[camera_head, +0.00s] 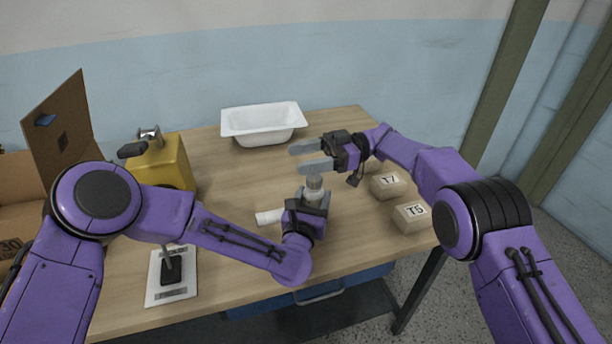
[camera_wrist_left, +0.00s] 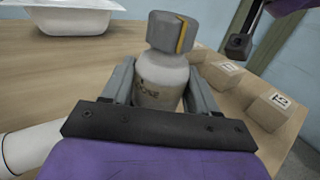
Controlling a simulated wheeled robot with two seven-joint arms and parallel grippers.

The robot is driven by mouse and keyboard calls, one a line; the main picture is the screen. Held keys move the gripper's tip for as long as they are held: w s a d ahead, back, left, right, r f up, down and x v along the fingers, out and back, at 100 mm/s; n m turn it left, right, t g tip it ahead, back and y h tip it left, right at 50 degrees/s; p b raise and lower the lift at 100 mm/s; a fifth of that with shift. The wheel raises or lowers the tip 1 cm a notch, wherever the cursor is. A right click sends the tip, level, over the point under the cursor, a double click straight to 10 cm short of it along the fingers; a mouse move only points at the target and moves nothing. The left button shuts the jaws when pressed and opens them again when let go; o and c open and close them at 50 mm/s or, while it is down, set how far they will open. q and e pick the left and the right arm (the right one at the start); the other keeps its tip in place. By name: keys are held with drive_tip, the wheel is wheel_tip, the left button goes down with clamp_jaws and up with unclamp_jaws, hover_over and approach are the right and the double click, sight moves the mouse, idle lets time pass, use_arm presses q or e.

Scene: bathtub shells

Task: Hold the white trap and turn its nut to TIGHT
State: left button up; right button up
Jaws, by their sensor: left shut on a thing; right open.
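The white trap (camera_wrist_left: 160,85) stands upright between the fingers of my left gripper (camera_wrist_left: 158,92). It carries dark lettering that I cannot fully read. Its grey nut (camera_wrist_left: 172,33) sits on top, with a yellow stripe on its right side. In the head view the nut (camera_head: 314,183) shows just above my left gripper (camera_head: 312,197), which is shut on the trap. My right gripper (camera_head: 308,157) is open and empty, with its fingers pointing left, above the nut and apart from it in the picture. No TIGHT mark is readable.
A white tub (camera_head: 264,122) stands at the back of the wooden table. Small boxes marked T7 (camera_head: 388,186) and T5 (camera_head: 411,217) are at the right. A white tube (camera_head: 269,217) lies left of the trap. A yellow block (camera_head: 165,163) and white card (camera_head: 160,290) are further left.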

drive_tip(key=shift+r, duration=1.45)
drive_tip(key=shift+r, duration=0.1)
drive_tip(key=w+d+m+t+y, duration=0.1)
drive_tip(key=w+d+m+t, duration=0.1)
drive_tip(key=d, duration=0.3)
drive_tip(key=m+t, duration=0.3)
drive_tip(key=t, duration=0.2)
approach(311, 177)
drive_tip(key=a, duration=1)
drive_tip(key=shift+w+f, duration=0.25)
drive_tip(key=shift+f, duration=0.15)
drive_tip(key=shift+a, duration=0.6)
drive_tip(key=shift+n, duration=0.3)
drive_tip(key=c, duration=1)
